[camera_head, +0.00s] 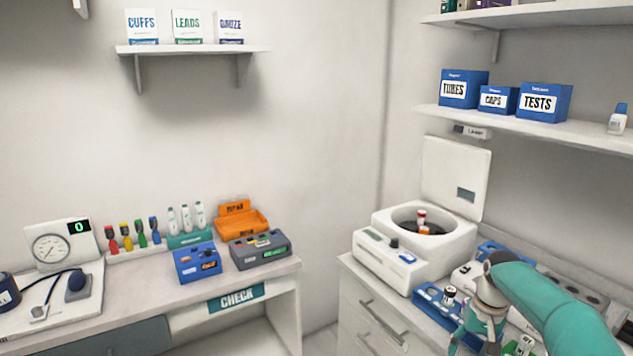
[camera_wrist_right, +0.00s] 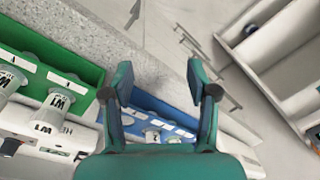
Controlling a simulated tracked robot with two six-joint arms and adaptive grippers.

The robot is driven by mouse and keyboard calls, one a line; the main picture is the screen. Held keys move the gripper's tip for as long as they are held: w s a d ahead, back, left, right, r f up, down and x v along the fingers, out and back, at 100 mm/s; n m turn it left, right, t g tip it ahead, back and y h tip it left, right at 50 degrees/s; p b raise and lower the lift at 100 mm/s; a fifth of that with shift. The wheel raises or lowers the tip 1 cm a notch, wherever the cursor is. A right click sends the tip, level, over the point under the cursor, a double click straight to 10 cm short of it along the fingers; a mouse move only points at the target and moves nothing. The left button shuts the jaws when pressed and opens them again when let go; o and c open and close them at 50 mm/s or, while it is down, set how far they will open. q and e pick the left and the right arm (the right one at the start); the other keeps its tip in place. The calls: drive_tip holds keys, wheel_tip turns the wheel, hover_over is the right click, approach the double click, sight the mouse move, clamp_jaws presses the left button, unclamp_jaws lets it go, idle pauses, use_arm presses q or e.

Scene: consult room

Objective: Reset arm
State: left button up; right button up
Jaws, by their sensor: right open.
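My right arm, teal, comes in from the lower right in the head view. Its gripper (camera_head: 475,342) points down over the front edge of the right counter, partly cut off by the bottom of the picture. In the right wrist view the gripper (camera_wrist_right: 158,85) has its two fingers wide apart with nothing held between them. A blue rack (camera_wrist_right: 150,104) with white-topped tubes lies below and beyond the fingers. It also shows in the head view (camera_head: 428,295), left of the gripper. My left gripper is not in view.
A white centrifuge (camera_head: 388,262) with its lid up stands left of my right arm. A green tray (camera_wrist_right: 82,68) with white-capped containers lies left of the fingers. A shelf (camera_head: 590,132) with blue boxes hangs above. Open floor separates the counter from the left desk (camera_head: 130,300).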

drive_tip(key=s+a+f+n+y, duration=0.1)
drive_tip(key=s+a+f, duration=0.4)
drive_tip(key=a+f, duration=0.45)
drive_tip(key=s+a+f+n+y, duration=0.15)
drive_tip(key=s+a+f, duration=0.45)
drive_tip(key=f, duration=0.6)
drive_tip(key=s+a+f, duration=0.2)
drive_tip(key=s+a, duration=0.2)
drive_tip(key=s, duration=0.5)
drive_tip(key=s+a+f, duration=0.2)
drive_tip(key=s+a, duration=0.3)
drive_tip(key=s, duration=0.4)
drive_tip(key=shift+s+f+m+y, duration=0.2)
drive_tip(key=shift+s+m+y, duration=0.1)
drive_tip(key=shift+m+y, duration=0.05)
